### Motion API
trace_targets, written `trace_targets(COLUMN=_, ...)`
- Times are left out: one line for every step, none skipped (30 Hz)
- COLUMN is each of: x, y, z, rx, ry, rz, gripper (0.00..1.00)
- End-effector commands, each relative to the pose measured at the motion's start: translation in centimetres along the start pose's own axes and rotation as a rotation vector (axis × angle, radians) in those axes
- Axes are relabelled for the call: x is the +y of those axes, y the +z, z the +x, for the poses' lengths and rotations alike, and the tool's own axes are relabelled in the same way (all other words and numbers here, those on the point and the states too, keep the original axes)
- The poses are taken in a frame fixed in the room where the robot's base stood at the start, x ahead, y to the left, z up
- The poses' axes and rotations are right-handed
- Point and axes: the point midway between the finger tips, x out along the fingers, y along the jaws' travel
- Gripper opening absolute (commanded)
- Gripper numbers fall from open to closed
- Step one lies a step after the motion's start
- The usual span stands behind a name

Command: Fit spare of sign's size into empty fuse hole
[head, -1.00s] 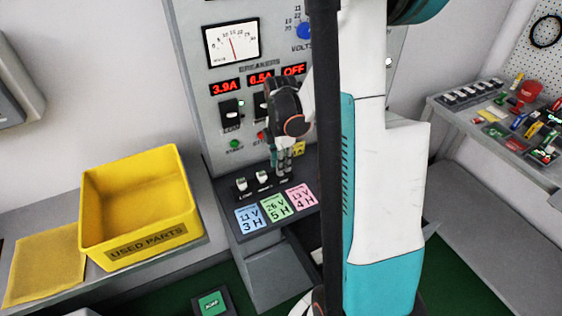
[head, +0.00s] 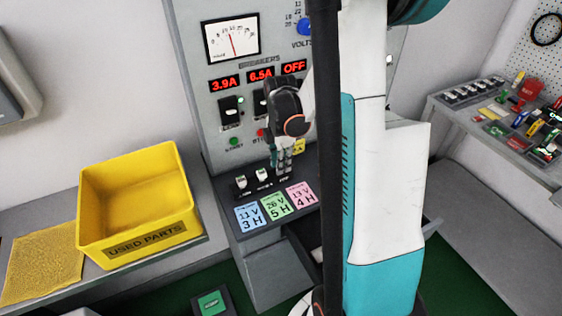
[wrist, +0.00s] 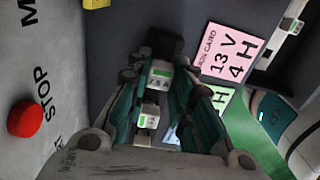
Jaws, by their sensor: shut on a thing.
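My gripper (head: 284,164) points down at the right end of the fuse row on the dark console ledge, partly behind my own arm. In the wrist view my gripper (wrist: 160,78) is shut on a white fuse (wrist: 159,74) with a green label, its rating hard to read. The hole under it is hidden, so I cannot tell how far in the fuse sits. Two other fuses (head: 240,183) (head: 263,175) stand to its left. Below the row are blue, green and pink cards; the pink card (head: 302,195) reads 13 V 4 H. A small yellow sign (head: 299,147) is mostly hidden.
The displays (head: 259,76) read 3.9A, 6.5A and OFF. A red stop button (wrist: 26,119) is close to my gripper on the panel. A yellow used parts bin (head: 138,205) stands left. A shelf (head: 480,125) with several small parts is at right.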

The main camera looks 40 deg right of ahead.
Motion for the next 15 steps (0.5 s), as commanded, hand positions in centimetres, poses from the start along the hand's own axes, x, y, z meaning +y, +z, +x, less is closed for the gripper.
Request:
trace_targets(x=0.0, y=0.0, z=0.14, rx=0.0, ry=0.0, rz=0.0, gripper=0.06)
trace_targets(x=0.0, y=0.0, z=0.16, rx=0.0, ry=0.0, rz=0.0, gripper=0.06)
trace_targets(x=0.0, y=0.0, z=0.18, rx=0.0, ry=0.0, rz=0.0, gripper=0.06)
trace_targets(x=0.0, y=0.0, z=0.18, rx=0.0, ry=0.0, rz=0.0, gripper=0.06)
trace_targets(x=0.0, y=0.0, z=0.17, rx=0.0, ry=0.0, rz=0.0, gripper=0.06)
trace_targets(x=0.0, y=0.0, z=0.16, rx=0.0, ry=0.0, rz=0.0, gripper=0.06)
trace_targets(x=0.0, y=0.0, z=0.15, rx=0.0, ry=0.0, rz=0.0, gripper=0.06)
trace_targets(x=0.0, y=0.0, z=0.14, rx=0.0, ry=0.0, rz=0.0, gripper=0.06)
trace_targets(x=0.0, y=0.0, z=0.14, rx=0.0, ry=0.0, rz=0.0, gripper=0.06)
trace_targets(x=0.0, y=0.0, z=0.14, rx=0.0, ry=0.0, rz=0.0, gripper=0.06)
trace_targets(x=0.0, y=0.0, z=0.14, rx=0.0, ry=0.0, rz=0.0, gripper=0.26)
trace_targets(x=0.0, y=0.0, z=0.14, rx=0.0, ry=0.0, rz=0.0, gripper=0.35)
trace_targets(x=0.0, y=0.0, z=0.14, rx=0.0, ry=0.0, rz=0.0, gripper=0.42)
trace_targets(x=0.0, y=0.0, z=0.14, rx=0.0, ry=0.0, rz=0.0, gripper=0.45)
trace_targets(x=0.0, y=0.0, z=0.14, rx=0.0, ry=0.0, rz=0.0, gripper=0.45)
